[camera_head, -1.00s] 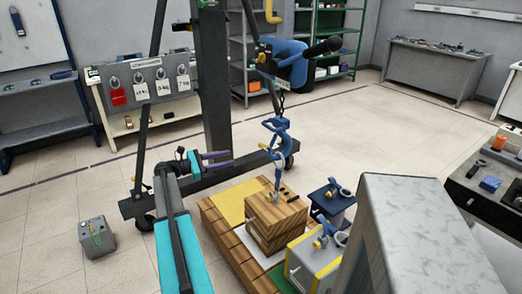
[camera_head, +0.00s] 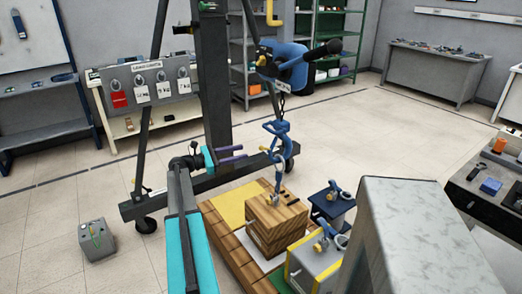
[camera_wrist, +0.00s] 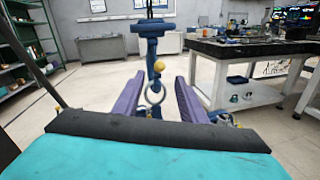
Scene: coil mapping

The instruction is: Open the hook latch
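The blue hook (camera_head: 280,140) hangs from a chain below the blue hoist (camera_head: 284,62), above a wooden crate. Its latch is too small to make out in the head view. In the wrist view, the blue hook assembly (camera_wrist: 152,45) hangs straight ahead, with a yellow ball (camera_wrist: 158,67) and a pale ring (camera_wrist: 155,94) below. My gripper (camera_head: 243,152) has purple fingers spread apart, with nothing held, left of the hook in the head view. In the wrist view my gripper (camera_wrist: 160,84) has its fingers either side of the hook's line; contact cannot be told.
The wooden crate (camera_head: 275,222) stands on a wooden pallet (camera_head: 226,240) under the hook. A yellow-edged grey box (camera_head: 315,264) and a dark blue stand (camera_head: 331,203) are to its right. The dark hoist column (camera_head: 214,80) rises behind my gripper.

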